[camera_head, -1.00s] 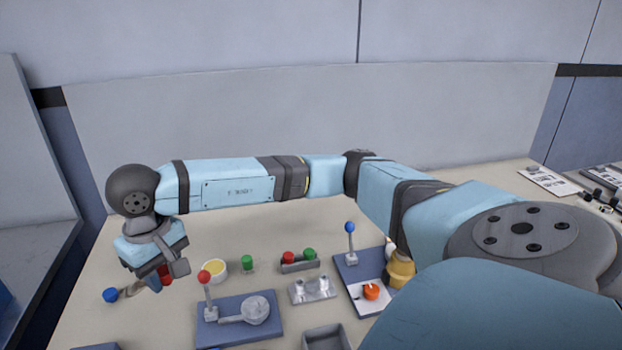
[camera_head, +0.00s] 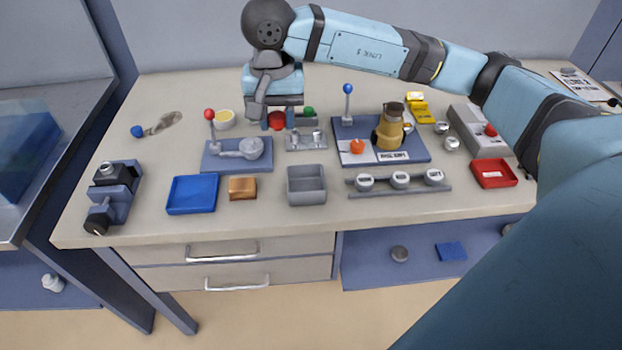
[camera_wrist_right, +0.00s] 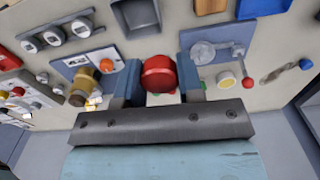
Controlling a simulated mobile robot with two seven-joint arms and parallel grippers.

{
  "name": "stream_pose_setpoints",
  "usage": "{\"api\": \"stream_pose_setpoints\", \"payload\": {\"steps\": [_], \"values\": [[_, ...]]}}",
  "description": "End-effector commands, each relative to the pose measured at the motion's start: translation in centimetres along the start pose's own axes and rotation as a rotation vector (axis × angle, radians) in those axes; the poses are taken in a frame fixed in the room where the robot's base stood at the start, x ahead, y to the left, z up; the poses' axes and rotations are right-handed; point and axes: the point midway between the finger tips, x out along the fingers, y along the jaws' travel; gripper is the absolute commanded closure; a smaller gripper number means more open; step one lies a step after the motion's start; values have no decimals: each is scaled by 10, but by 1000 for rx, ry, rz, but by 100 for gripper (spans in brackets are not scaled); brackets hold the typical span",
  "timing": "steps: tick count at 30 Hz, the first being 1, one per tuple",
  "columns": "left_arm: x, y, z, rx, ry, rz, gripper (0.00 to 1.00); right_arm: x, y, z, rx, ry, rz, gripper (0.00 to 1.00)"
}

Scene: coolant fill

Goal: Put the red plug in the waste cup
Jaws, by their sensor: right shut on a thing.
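My right gripper (camera_head: 277,121) is shut on the red plug (camera_head: 277,120), which shows between its two blue fingers. The wrist view also shows the red plug (camera_wrist_right: 158,75) between the fingers of the right gripper (camera_wrist_right: 159,82). The gripper is over the back of the bench, right of a round white cup (camera_head: 224,119) with yellow inside. No cup carries a readable waste label, so I cannot tell which one is the waste cup. An open grey square bin (camera_head: 306,185) stands nearer the front. My left gripper is not in view.
A red-knobbed lever (camera_head: 209,115) and a blue-knobbed lever (camera_head: 347,90) stand up on either side.

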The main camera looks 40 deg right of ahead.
Motion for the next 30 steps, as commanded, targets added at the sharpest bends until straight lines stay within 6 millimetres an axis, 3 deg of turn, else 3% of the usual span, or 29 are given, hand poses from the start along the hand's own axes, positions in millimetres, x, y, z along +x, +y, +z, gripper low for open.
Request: {"api": "stream_pose_setpoints", "payload": {"steps": [1, 9, 15, 22, 30], "values": [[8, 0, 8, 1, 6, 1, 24, 8, 4, -4, 131, 0, -2, 87], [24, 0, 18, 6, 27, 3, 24, 3, 28, -17, 889, -1, -2, 87], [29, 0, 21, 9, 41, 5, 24, -3, 41, -23, 1280, -1, -1, 87], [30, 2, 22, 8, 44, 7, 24, 4, 46, -24, 1440, -3, 2, 87], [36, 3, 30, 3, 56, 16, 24, 74, 46, -23, 1443, -6, 6, 87]]}}
